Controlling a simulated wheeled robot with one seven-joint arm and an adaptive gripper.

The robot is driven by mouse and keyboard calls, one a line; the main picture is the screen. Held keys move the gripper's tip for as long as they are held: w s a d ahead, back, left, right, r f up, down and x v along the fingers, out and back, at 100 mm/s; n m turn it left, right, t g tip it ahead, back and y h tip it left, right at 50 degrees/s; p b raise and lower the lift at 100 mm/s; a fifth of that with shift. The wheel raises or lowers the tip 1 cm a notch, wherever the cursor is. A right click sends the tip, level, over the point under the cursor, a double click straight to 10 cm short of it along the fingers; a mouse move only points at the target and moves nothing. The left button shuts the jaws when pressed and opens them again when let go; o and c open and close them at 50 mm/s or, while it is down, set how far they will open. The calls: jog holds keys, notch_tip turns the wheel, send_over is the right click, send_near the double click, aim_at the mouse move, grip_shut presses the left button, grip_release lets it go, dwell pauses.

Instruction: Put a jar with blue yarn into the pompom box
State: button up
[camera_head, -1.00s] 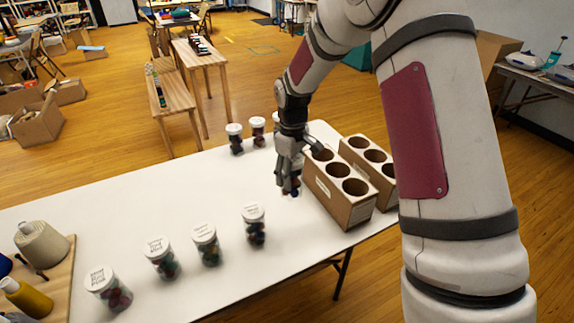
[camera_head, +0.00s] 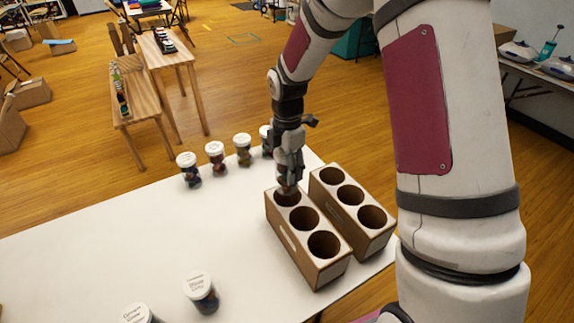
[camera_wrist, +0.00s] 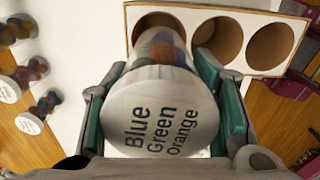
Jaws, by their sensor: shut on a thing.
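My gripper (camera_head: 288,160) is shut on a white-lidded jar (camera_wrist: 165,108). In the wrist view its lid reads "Blue Green Orange", and multicoloured contents show through its clear side. In the head view the jar (camera_head: 287,185) is upright at the far hole of the left cardboard box (camera_head: 308,262), mostly hidden by the fingers. I cannot tell how far its lower end is inside the hole. In the wrist view this box (camera_wrist: 200,12) shows three round holes, the left one partly behind the jar. A second three-hole box (camera_head: 376,240) stands to the right. I cannot read either box's label.
Several white-lidded jars stand along the table's far edge, one of them here (camera_head: 190,170). Two more stand in front, including this one (camera_head: 202,292). The white table (camera_head: 110,245) is clear between the rows.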

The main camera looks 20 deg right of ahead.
aim_at(288, 193)
jog(key=shift+w+d+f, duration=0.1)
jog(key=shift+f, duration=0.45)
notch_tip(288, 193, down, 8)
jog(key=b, duration=0.3)
jog(key=shift+f+b, duration=0.25)
jog(key=shift+b, duration=0.1)
jog(key=shift+o, duration=0.2)
jog(key=shift+f, duration=0.4)
jog(key=shift+s, duration=0.2)
jog(key=shift+c, duration=0.4)
jog(key=shift+f, duration=0.1)
jog(key=shift+c, duration=0.4)
jog(key=o, duration=1.5)
jog(key=shift+w+f, duration=0.1)
jog(key=shift+w, duration=0.05)
jog(key=shift+o, duration=0.2)
